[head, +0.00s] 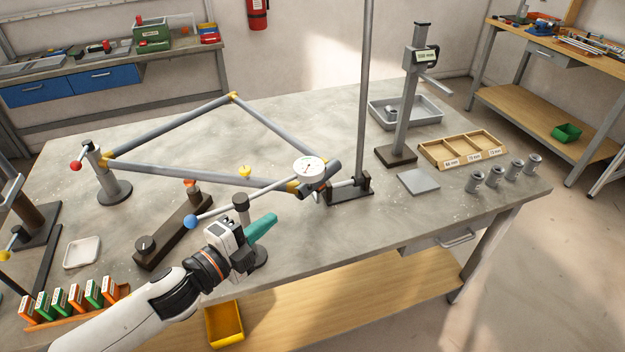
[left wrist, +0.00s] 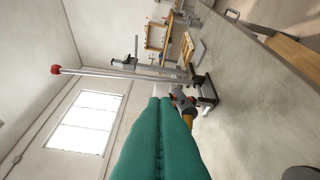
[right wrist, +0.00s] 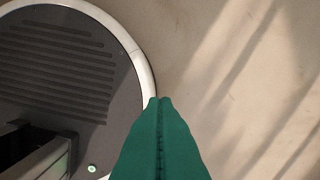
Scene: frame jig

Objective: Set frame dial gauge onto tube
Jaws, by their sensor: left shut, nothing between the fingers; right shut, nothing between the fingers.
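The dial gauge (head: 309,169), with a round white face, sits at the right corner of the grey tube frame (head: 170,171), at or against the dark tube end there; I cannot tell how it is seated. My left gripper (head: 264,226) has green fingers shut with nothing between them, in front of the gauge and apart from it. In the left wrist view the shut fingers (left wrist: 158,105) point toward the dark clamp base (left wrist: 205,92), and they hide part of the frame corner. My right gripper (right wrist: 160,103) shows only in the right wrist view, shut and empty above the floor.
A tall post (head: 364,90) rises from a dark base right of the gauge. A height gauge (head: 404,100), a wooden tray (head: 462,150) and several metal cylinders (head: 503,174) stand to the right. A blue-tipped rod (head: 192,221) lies close to the left gripper. The front right tabletop is clear.

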